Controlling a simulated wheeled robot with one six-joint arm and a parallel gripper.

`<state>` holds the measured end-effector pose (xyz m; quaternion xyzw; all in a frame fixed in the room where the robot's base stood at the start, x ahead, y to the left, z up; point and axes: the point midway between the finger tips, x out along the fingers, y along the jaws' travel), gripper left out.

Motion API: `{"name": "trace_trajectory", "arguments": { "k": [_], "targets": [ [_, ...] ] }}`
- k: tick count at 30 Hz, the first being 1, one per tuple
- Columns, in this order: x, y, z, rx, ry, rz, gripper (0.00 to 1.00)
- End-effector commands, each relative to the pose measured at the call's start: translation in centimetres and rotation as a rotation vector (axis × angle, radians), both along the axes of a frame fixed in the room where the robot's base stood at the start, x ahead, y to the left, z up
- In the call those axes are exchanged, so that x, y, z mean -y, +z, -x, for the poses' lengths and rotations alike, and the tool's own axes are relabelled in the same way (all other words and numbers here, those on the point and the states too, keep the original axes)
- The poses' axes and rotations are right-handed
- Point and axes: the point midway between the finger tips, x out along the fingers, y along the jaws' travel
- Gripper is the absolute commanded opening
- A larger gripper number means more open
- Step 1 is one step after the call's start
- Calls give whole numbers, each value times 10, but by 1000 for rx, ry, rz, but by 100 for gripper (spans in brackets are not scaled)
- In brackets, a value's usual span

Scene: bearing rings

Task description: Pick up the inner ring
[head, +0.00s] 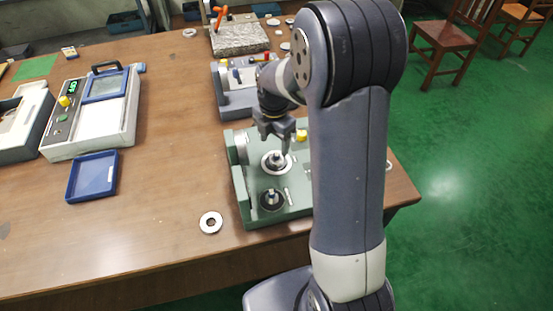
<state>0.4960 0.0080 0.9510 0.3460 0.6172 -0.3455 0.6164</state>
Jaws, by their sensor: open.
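My gripper (274,145) is open and points down over a green fixture (243,187). Below and close to its fingertips, a pale metal ring (267,168) sits around a post on the fixture. I cannot tell whether the fingers touch it. A second post with a dark round base (271,201) stands nearer the front of the fixture. A loose pale ring (210,223) with a dark centre lies flat on the table, left of the fixture. The view does not show for certain which ring is the inner ring. My arm hides the fixture's right side.
A blue tray (94,177) and a white device with a screen (115,123) stand at the left. A grey fixture (226,97) and a granite block (239,38) lie behind my gripper. The wooden table (140,235) is mostly clear at the front left.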

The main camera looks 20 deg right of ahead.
Motion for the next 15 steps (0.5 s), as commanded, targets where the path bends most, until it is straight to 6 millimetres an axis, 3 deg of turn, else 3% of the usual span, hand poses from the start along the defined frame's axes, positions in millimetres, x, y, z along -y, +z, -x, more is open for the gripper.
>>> {"name": "trace_trajectory", "arguments": {
  "k": [7,15],
  "targets": [
    [2,-19,1,-3,-1,1,63],
    [6,-56,3,-3,-1,2,63]
  ]
}}
